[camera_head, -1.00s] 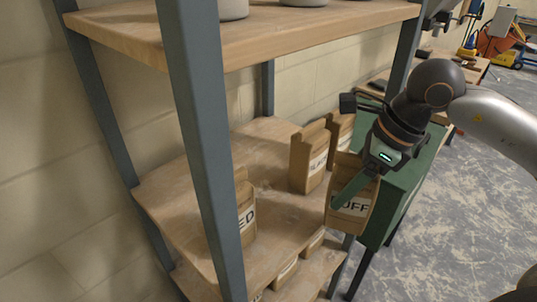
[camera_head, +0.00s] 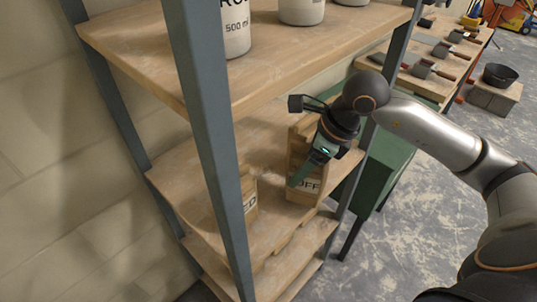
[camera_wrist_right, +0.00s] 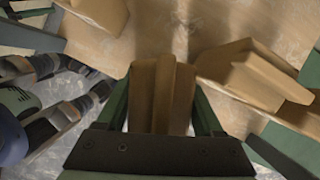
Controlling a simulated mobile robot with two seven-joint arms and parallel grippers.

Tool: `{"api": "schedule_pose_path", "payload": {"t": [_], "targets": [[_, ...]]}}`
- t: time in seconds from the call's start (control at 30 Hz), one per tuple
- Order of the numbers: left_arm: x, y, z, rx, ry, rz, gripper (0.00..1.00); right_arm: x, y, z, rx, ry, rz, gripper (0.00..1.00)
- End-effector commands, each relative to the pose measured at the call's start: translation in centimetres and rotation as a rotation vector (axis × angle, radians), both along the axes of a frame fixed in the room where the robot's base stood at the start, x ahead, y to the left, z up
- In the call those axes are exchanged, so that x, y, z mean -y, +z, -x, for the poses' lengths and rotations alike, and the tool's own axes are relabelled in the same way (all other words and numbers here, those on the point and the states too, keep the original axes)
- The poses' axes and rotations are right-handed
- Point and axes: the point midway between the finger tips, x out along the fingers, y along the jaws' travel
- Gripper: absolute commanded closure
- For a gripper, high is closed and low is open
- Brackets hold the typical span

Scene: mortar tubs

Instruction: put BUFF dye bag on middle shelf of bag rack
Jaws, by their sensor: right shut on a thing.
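The BUFF dye bag (camera_head: 305,187) is a brown paper bag with a dark printed label, partly covered by my gripper. My right gripper (camera_head: 308,172) is shut on it. In the wrist view the bag (camera_wrist_right: 160,92) stands between the two green fingers of the gripper (camera_wrist_right: 162,108). The bag is over the front part of the middle shelf (camera_head: 180,188) of the bag rack; I cannot tell whether its base touches the wood. My left gripper is out of view.
A bag with a label ending in ED (camera_head: 249,197) stands left of the BUFF bag, partly behind the grey front post (camera_head: 213,150). Another bag (camera_head: 299,132) stands behind the BUFF bag. The upper shelf (camera_head: 130,42) holds white tubs. A green cabinet (camera_head: 385,165) stands right of the rack.

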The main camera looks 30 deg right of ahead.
Motion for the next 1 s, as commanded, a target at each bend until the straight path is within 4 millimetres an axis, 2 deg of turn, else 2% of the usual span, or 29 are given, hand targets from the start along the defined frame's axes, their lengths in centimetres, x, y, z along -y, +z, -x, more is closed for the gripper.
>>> {"api": "schedule_pose_path", "payload": {"t": [0.1, 0.47, 0.7, 0.8, 1.0], "targets": [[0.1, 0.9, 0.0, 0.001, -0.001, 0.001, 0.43, -1.4, 0.6, -1.4, 0.007, 0.004, -0.004, 1.0], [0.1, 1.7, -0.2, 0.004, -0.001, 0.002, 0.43, -3.0, 0.4, -3.2, 0.006, 0.002, -0.002, 1.0], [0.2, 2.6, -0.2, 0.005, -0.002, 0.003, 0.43, -5.2, 0.4, -5.6, 0.005, 0.004, -0.002, 1.0], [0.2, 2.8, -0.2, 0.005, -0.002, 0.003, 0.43, -4.9, -0.9, -5.4, 0.002, -0.001, 0.001, 1.0], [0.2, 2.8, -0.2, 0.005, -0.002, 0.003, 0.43, -4.9, -1.2, -5.5, 0.007, -0.001, -0.001, 1.0]]}}
